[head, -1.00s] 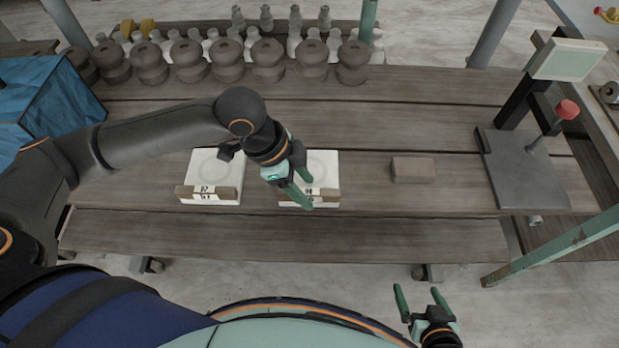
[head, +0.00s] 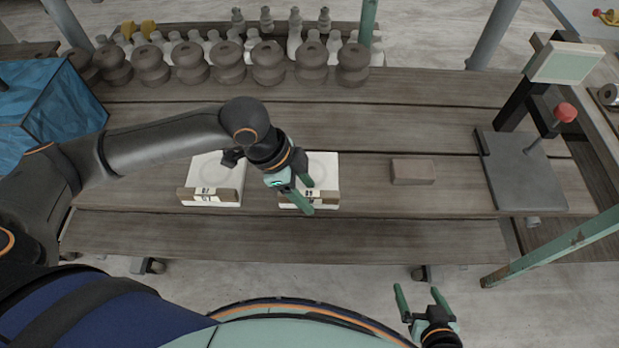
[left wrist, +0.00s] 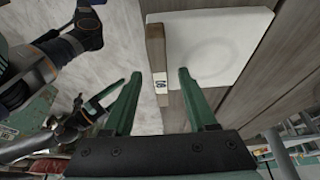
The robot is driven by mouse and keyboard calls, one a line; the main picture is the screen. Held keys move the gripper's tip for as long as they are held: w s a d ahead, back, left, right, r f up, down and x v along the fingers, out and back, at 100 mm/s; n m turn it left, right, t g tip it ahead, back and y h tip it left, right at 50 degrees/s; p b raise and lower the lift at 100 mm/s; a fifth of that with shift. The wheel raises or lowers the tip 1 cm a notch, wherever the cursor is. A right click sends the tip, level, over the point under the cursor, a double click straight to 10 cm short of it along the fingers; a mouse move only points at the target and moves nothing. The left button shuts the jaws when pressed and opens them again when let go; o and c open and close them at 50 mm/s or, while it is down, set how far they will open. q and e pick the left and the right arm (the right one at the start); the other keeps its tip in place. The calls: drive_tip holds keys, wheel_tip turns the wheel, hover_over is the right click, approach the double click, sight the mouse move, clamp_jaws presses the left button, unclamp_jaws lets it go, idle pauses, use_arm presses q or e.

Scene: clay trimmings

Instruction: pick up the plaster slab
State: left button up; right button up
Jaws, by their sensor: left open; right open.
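Two white plaster slabs lie on the wooden table, a left slab (head: 207,170) and a right slab (head: 325,168). Each has a brown strip with a pale label along its front edge. My left gripper (head: 309,194) is open over the front of the right slab and partly hides it. In the left wrist view, its open fingers (left wrist: 158,76) point at a white slab (left wrist: 222,48) and its brown strip (left wrist: 155,50), with nothing between them. My right gripper (head: 417,290) is open and empty, low in front of the table.
A brown block (head: 413,171) lies right of the slabs. A dark stand (head: 525,175) with a red knob is at the right end. Several dark rounded pieces (head: 268,65) line the back. A blue container (head: 65,105) is at the left. The boards behind the slabs are mostly clear.

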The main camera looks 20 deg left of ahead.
use_arm(q)
drive_tip(key=shift+c, duration=0.2)
clamp_jaws()
idle(0.3)
idle(1.0)
